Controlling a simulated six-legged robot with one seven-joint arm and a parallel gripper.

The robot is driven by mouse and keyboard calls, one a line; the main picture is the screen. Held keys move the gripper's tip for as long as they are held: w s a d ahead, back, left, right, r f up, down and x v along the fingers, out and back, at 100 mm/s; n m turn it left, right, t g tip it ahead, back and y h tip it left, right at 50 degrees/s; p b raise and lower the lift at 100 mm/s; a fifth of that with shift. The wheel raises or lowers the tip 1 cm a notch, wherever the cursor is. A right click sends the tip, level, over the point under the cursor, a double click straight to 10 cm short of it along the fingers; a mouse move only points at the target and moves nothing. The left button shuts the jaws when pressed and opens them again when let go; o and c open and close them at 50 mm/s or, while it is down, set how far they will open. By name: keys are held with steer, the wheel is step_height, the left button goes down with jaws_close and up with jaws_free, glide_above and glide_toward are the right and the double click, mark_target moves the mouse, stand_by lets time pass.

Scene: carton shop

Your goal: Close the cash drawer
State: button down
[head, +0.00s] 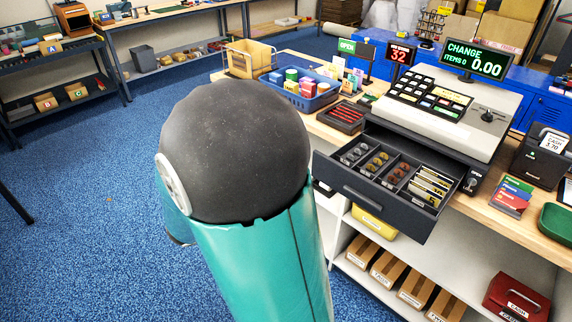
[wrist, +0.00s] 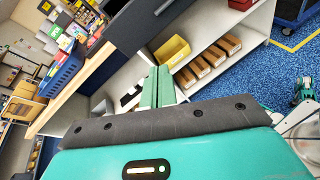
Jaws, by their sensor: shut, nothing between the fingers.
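The cash drawer (head: 375,203) is pulled out from under the grey cash register (head: 482,132), over the counter's front edge. Its compartments hold coins and banknotes. In the wrist view the drawer's dark front (wrist: 150,18) fills the top middle. My gripper (wrist: 158,72) shows there as two green fingers pressed together, with nothing between them. The fingertips appear below the drawer front in that picture; I cannot tell how far apart they are in depth. In the head view my arm hides most of the gripper.
The wooden counter (head: 312,122) carries a blue basket (head: 318,103) of goods and a pen tray (head: 343,117) left of the register. A card reader (head: 540,157) stands right of it. Shelves below hold a yellow bin (wrist: 172,50), cartons and a red cash box (head: 516,299). Blue floor lies open at left.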

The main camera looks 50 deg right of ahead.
mark_target(359, 136)
steer(key=w+d+f+n+t+h, duration=0.3)
steer(key=w+d+f+n+h, duration=0.15)
steer(key=n, duration=0.25)
steer(key=s+d+r, duration=0.1)
steer(key=s+d, duration=0.2)
steer(key=d, duration=1.1)
steer(key=shift+d, duration=0.25)
steer(key=s+d, duration=0.1)
steer(key=d, duration=0.7)
steer(key=s+d, duration=0.1)
steer(key=d, duration=0.7)
steer(key=s+d, duration=0.1)
steer(key=d, duration=0.7)
steer(key=shift+s+d, duration=0.3)
steer(key=shift+s, duration=0.1)
steer(key=shift+d, duration=0.25)
steer(key=shift+s+d+r, duration=0.1)
steer(key=shift+d+r, duration=0.1)
steer(key=shift+d, duration=0.05)
steer(key=shift+s, duration=0.1)
steer(key=shift+f, duration=0.1)
